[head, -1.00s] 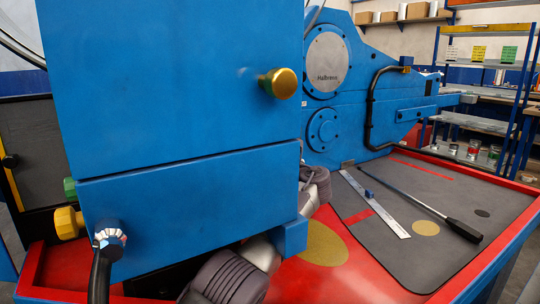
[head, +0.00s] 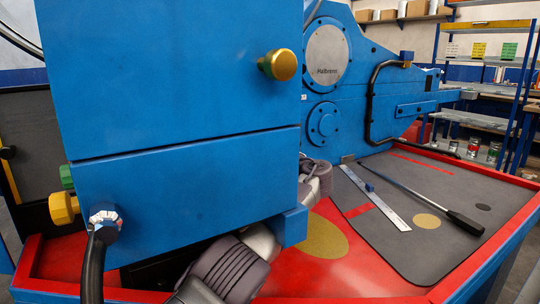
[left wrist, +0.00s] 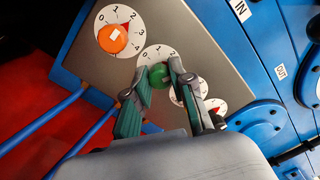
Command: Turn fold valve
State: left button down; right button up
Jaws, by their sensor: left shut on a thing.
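In the left wrist view, my left gripper (left wrist: 153,84) is shut on a green knob (left wrist: 159,76), with one finger on each side of it. The knob sits in the middle of a white numbered dial (left wrist: 154,52) on a grey panel. Part of this dial is hidden by my fingers. No label naming the valve is readable. In the head view, a grey arm of mine passes under and behind the blue machine housing (head: 180,90), and the gripper is hidden there. My right gripper is not in view.
An orange knob (left wrist: 113,39) on a numbered dial is up and left of the green one. Smaller dials (left wrist: 214,106) sit close to the right finger. Blue rods (left wrist: 45,122) cross at left. A ruler (head: 375,198) and a black-handled tool (head: 464,222) lie on a grey mat (head: 410,250).

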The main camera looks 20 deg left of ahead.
pick_arm(q)
jog(key=shift+n+b, duration=0.35)
jog(key=shift+n, duration=1.65)
jog(key=shift+f, duration=0.1)
jog(key=c, duration=1)
grip_release()
